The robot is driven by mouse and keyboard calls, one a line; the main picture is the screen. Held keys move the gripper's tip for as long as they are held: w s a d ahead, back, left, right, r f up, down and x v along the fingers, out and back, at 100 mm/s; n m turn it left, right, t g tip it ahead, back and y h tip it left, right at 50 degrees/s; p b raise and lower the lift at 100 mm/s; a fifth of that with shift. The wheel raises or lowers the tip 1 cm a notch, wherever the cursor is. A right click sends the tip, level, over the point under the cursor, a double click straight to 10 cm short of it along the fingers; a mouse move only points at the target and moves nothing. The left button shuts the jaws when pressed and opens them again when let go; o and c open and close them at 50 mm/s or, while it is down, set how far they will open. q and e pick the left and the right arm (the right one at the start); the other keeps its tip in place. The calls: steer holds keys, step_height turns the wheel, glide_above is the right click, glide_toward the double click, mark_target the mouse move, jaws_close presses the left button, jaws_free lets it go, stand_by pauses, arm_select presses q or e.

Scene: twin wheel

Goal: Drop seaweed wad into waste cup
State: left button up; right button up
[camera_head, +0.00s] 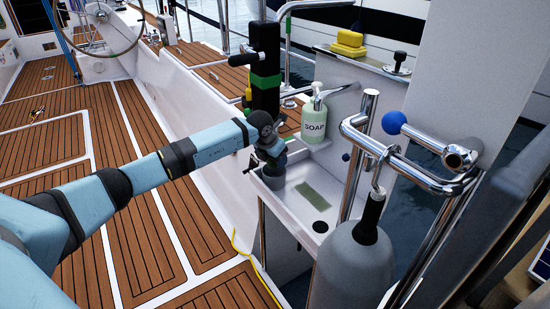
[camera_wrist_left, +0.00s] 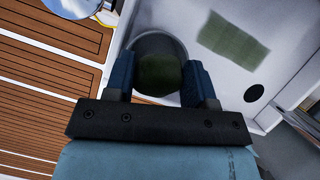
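The seaweed wad (camera_wrist_left: 160,74) is a dark green lump between the two blue fingers of my left gripper (camera_wrist_left: 160,80), which appear to press on it from both sides. The grey round waste cup (camera_wrist_left: 158,44) shows just behind the wad in the left wrist view. In the head view my left gripper (camera_head: 274,153) points down directly over the waste cup (camera_head: 273,181), at the left end of the white sink. The gap between wad and cup rim is hard to judge. My right gripper is not in view.
A flat green mat (camera_head: 313,195) lies in the sink (camera_head: 292,207) beside the cup, near a dark drain hole. A soap bottle (camera_head: 314,122) stands behind. Chrome rails (camera_head: 362,150) and a large grey hanging fender (camera_head: 352,268) stand to the right.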

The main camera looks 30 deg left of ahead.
arm_select(q)
steer(key=o, duration=0.3)
steer(key=shift+o, duration=0.2)
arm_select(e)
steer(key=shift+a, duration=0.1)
arm_select(q)
steer(key=shift+r, duration=0.15)
steer(key=p+v, duration=0.2)
steer(key=v, duration=0.4)
steer(key=shift+s+r, duration=0.1)
steer(key=shift+r, duration=0.15)
steer(key=p+v, duration=0.2)
steer(key=v, duration=0.5)
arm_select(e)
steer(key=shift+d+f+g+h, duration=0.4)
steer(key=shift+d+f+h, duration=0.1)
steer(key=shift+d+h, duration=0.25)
arm_select(q)
steer(key=shift+s, duration=0.1)
